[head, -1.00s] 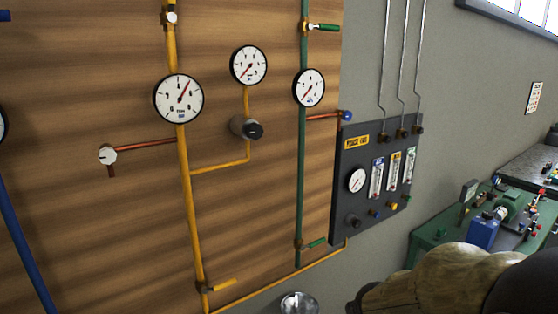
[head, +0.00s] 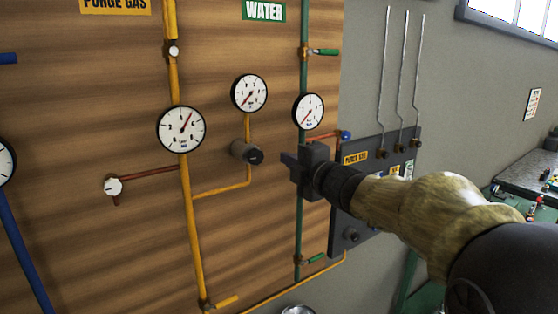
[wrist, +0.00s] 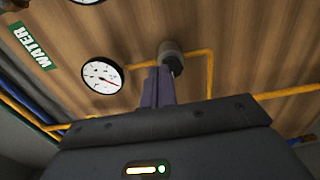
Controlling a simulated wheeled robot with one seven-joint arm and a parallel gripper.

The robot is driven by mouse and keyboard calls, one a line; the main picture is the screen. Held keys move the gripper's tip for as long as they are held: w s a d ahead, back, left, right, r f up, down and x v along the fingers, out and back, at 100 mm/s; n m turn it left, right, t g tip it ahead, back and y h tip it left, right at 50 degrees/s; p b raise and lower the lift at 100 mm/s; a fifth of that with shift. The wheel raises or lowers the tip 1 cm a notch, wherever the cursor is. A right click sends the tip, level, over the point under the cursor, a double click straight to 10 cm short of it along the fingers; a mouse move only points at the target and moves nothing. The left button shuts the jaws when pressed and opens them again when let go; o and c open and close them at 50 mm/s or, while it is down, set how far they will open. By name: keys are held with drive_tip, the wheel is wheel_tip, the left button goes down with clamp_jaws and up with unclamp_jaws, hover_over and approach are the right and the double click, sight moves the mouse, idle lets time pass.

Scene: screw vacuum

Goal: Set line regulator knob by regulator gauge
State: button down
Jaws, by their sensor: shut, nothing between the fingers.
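The line regulator knob (head: 246,153) is a dark grey cylinder with a black face, on the yellow pipe branch of the wooden wall panel. The regulator gauge (head: 249,93), round and white with a red needle toward the lower left, sits straight above it. My gripper (head: 287,160) is shut and empty, to the right of the knob and apart from it in the head view. In the wrist view the shut fingers (wrist: 158,86) point up toward the knob (wrist: 170,57) and overlap its lower edge; contact cannot be told.
A larger gauge (head: 181,129) is on the main yellow pipe to the left. A green pipe with another gauge (head: 308,110) runs behind my gripper. A dark flowmeter panel (head: 351,238) is partly hidden by my arm. A small white valve (head: 113,186) is at left.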

sight(255, 157)
drive_tip(key=shift+s, duration=0.2)
drive_tip(key=x, duration=0.7)
drive_tip(key=shift+p, duration=0.45)
drive_tip(key=shift+s+a+f+b, duration=0.1)
drive_tip(key=shift+a+f+b, duration=0.05)
drive_tip(key=shift+a+b, duration=0.2)
idle(0.6)
drive_tip(key=shift+d+f+b, duration=0.1)
drive_tip(key=shift+f+b, duration=1.05)
drive_tip(key=shift+b, duration=0.65)
drive_tip(key=shift+w+d+f, duration=0.15)
drive_tip(key=shift+w+d, duration=0.1)
drive_tip(key=shift+s+d, duration=0.15)
